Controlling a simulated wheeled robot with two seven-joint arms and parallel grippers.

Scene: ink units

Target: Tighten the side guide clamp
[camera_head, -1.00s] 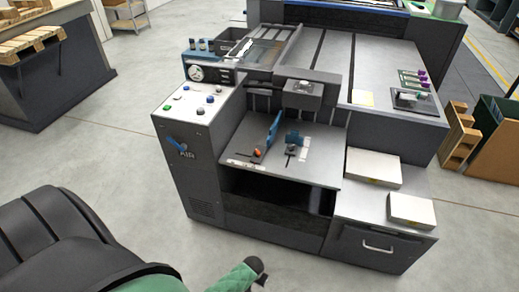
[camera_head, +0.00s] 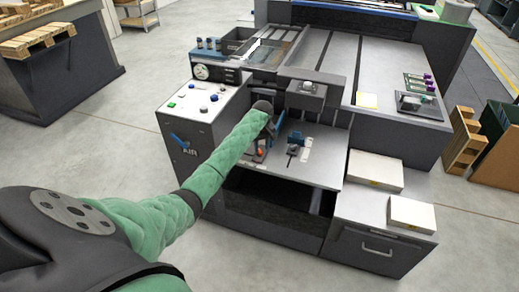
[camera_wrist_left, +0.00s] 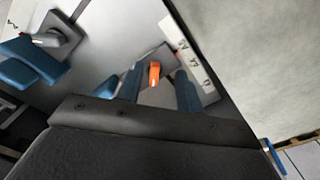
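An orange clamp lever (camera_wrist_left: 154,73) sits on a grey block on the metal feed table (camera_head: 318,172). It also shows in the head view as a small orange spot (camera_head: 259,151). My left gripper (camera_head: 264,142) reaches down over it from above. In the left wrist view, the two blue fingers of my left gripper (camera_wrist_left: 157,83) are apart, one on each side of the lever, with gaps visible; I see no grip on it. A blue guide block (camera_head: 296,138) with a dark knob stands to the right in the head view. My arm partly hides the clamp. My right gripper is not in view.
A control panel (camera_head: 196,103) with buttons stands left of the feed table. A raised dark head (camera_head: 306,93) overhangs its back. White paper stacks (camera_head: 375,169) lie to the right. A printed scale strip (camera_wrist_left: 186,50) runs beside the clamp.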

